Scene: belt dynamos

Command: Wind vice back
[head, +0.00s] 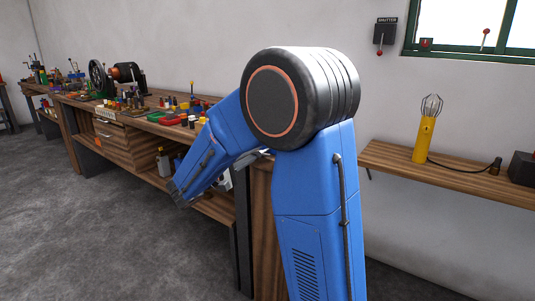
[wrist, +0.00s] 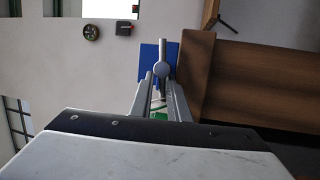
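The vice shows in the wrist view as a blue body (wrist: 149,58) with a round grey screw head and a grey handle bar (wrist: 163,49) crossing it. My gripper (wrist: 160,82) reaches toward it from below in that view. Its two grey fingers stand apart, with a gap between them, at the screw head and the lower part of the bar. I cannot tell whether either finger touches the bar. In the head view my blue arm covers the near end of the bench, and neither the vice nor my fingers can be made out.
A long wooden bench (head: 135,148) crowded with tools and small parts runs along the wall. A wall shelf (head: 455,178) at the right holds a yellow caged lamp (head: 424,138). A shutter lever box (head: 385,32) hangs by the window. The grey floor (head: 90,235) in front is clear.

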